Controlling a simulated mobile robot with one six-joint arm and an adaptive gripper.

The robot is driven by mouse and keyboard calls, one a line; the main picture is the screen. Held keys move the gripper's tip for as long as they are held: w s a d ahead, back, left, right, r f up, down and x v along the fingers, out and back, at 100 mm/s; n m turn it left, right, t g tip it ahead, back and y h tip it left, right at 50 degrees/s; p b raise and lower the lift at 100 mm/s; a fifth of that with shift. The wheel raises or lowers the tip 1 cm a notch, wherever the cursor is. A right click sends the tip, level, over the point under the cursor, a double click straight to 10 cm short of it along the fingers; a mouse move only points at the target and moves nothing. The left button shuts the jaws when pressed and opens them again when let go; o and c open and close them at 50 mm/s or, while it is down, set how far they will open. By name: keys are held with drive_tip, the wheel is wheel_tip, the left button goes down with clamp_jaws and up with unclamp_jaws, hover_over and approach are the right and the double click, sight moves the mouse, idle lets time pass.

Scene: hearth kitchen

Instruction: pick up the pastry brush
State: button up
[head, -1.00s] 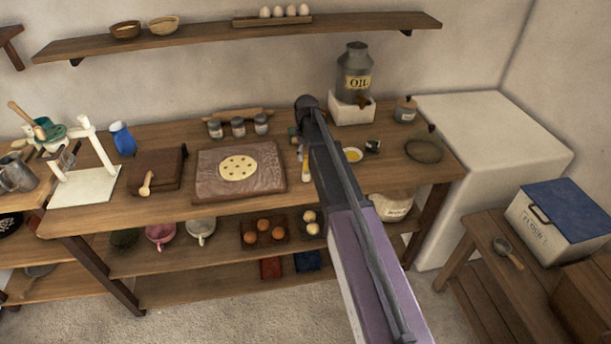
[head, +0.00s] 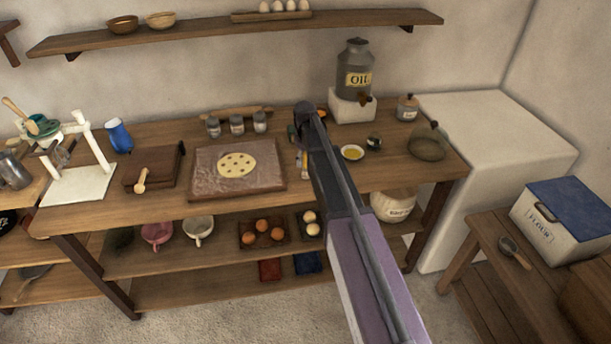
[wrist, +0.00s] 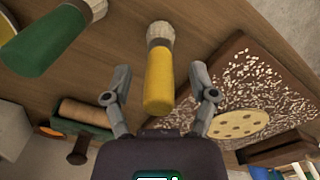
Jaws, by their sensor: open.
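A brush with a yellow handle (wrist: 158,80) and a pale bristle end lies on the wooden table in the wrist view. In the head view, part of this yellow brush (head: 304,161) shows just left of my arm. My gripper (wrist: 160,84) is open, with one finger on each side of the yellow handle in the picture. I see no clear contact, and the height gap is hard to judge. A second brush-like tool with a green handle (wrist: 45,42) lies to the left in the wrist view. My arm hides the gripper in the head view.
A pastry board (head: 205,182) with flat dough (head: 237,165) is left of the brush. A small yellow-filled dish (head: 352,153) stands right of my arm. A green holder with a wooden roll (wrist: 88,112) is nearby. Jars (head: 237,125) and an oil can (head: 355,70) stand behind.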

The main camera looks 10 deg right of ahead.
drive_tip(key=shift+f, duration=0.4)
idle(0.3)
clamp_jaws()
